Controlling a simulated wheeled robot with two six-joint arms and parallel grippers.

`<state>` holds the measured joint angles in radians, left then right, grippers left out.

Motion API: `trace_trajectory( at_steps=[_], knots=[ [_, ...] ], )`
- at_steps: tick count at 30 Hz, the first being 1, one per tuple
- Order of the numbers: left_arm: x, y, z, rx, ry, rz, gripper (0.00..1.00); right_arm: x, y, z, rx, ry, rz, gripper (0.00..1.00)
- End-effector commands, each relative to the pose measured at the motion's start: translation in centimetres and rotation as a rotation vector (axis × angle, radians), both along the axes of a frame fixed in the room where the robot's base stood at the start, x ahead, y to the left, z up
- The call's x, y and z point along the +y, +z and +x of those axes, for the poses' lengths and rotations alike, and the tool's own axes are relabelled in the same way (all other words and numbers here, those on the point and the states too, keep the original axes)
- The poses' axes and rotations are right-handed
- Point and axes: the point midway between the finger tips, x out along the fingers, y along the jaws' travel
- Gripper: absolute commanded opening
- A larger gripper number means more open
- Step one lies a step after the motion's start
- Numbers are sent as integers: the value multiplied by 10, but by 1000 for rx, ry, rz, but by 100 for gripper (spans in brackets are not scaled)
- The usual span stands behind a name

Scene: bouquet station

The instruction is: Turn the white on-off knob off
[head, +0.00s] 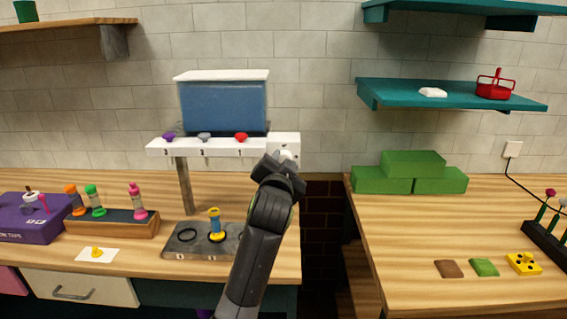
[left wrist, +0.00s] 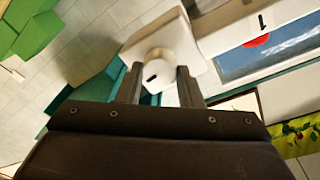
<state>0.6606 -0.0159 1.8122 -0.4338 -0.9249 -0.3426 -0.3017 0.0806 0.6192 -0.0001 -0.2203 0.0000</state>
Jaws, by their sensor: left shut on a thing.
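The white on-off knob (left wrist: 158,70) sits on a white square plate (left wrist: 150,38) and carries a short dark mark. In the head view the plate (head: 289,140) is at the right end of the white dispenser bar, and the knob (head: 287,156) is mostly hidden by my gripper. My left gripper (head: 284,163) is at the knob. In the left wrist view its two fingers (left wrist: 159,85) stand on either side of the knob, shut on it. My right gripper is in no view.
The dispenser's blue tank (head: 224,106) and colored knobs, one red (head: 241,137), are left of my gripper. Below is a grey tray (head: 185,240) with a blue-and-yellow piece (head: 215,224). Green blocks (head: 412,170) stand on the right counter. A gap separates the counters.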

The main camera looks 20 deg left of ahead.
Motion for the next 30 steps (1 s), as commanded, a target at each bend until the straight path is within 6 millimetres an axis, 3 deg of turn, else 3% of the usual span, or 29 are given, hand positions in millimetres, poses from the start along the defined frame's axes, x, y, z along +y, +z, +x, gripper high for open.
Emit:
trace_trajectory(
  at_steps=[14,30],
  knots=[
    [1,-2,0,-118,0,-414,10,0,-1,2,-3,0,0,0],
    [0,-4,0,-261,-2,-907,10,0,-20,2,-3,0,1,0]
  ],
)
